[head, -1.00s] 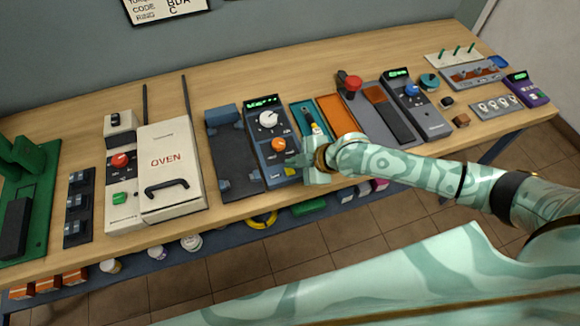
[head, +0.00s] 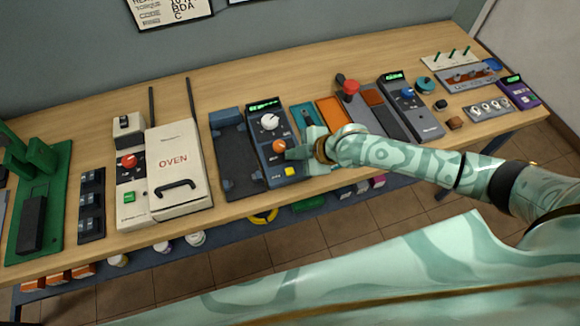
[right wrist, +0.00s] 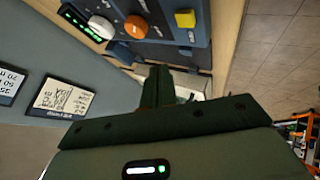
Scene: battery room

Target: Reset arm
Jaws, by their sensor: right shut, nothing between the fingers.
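My right arm reaches in from the right in the head view. My right gripper (head: 292,153) is shut and empty, held by the lower right of the blue control panel with an orange knob (head: 279,146), a white dial (head: 269,122) and a yellow button (head: 290,171). Whether the fingers touch the panel cannot be told. In the right wrist view the shut fingers (right wrist: 158,88) point toward the panel, with its yellow button (right wrist: 185,18) and orange knob (right wrist: 137,26) beyond them. My left gripper is not in view.
The wooden bench (head: 313,73) carries an oven (head: 179,172) and a green press (head: 42,190) on the left. A red-knobbed device (head: 350,88) and a blue-knobbed meter (head: 409,103) stand right of my gripper. A lower shelf holds several small items.

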